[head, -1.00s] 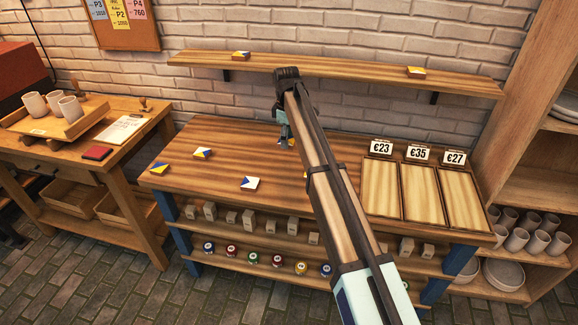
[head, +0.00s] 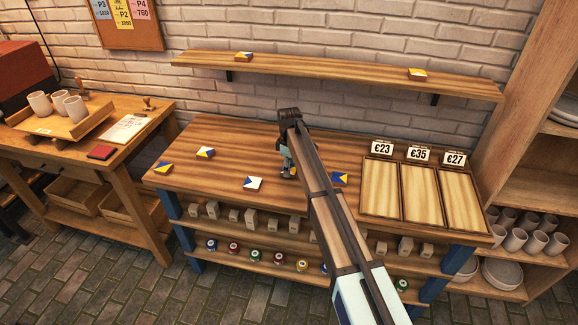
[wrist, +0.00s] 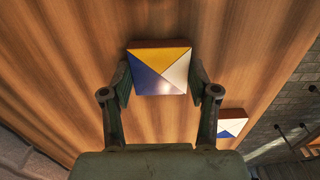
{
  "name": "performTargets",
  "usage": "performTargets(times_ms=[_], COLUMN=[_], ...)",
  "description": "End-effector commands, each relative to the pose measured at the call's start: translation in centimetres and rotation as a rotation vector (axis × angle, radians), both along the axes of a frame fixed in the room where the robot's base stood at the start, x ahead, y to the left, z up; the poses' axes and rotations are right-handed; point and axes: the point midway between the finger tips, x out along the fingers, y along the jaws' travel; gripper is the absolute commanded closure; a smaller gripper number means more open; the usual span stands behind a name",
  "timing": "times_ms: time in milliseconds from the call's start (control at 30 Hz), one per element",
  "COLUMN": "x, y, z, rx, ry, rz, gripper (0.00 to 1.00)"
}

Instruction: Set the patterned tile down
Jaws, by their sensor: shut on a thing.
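The patterned tile (wrist: 160,68) is square, with yellow, blue and white triangles on its face. In the wrist view my gripper (wrist: 160,80) is shut on it, one finger at each side. In the head view my gripper (head: 288,170) is low at the middle of the wooden workbench (head: 230,140), and my arm mostly hides the held tile. I cannot tell whether the tile touches the bench top.
Loose tiles lie on the bench: one at the left end (head: 163,168), one behind it (head: 205,152), one near the front edge (head: 253,183), one right of my gripper (head: 339,178). Price-marked trays (head: 381,188) fill the right end. A wall shelf (head: 330,75) holds two tiles.

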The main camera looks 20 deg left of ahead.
Motion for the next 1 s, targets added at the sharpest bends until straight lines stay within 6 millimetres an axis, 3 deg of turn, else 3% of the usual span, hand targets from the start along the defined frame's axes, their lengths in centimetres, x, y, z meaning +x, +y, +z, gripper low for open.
performTargets(times_ms=[333,367,400,433,767,1000], x=[0.0,0.0,0.0,0.0,0.0,0.0], y=[0.0,0.0,0.0,0.0,0.0,0.0], z=[-0.3,-0.3,-0.3,-0.3,-0.2,1.8], rx=[0.000,0.000,0.000,0.000,0.000,0.001], ry=[0.000,0.000,0.000,0.000,0.000,-0.001], rz=[0.000,0.000,0.000,0.000,0.000,0.000], gripper=[0.79,0.33,0.19,0.15,0.15,0.15])
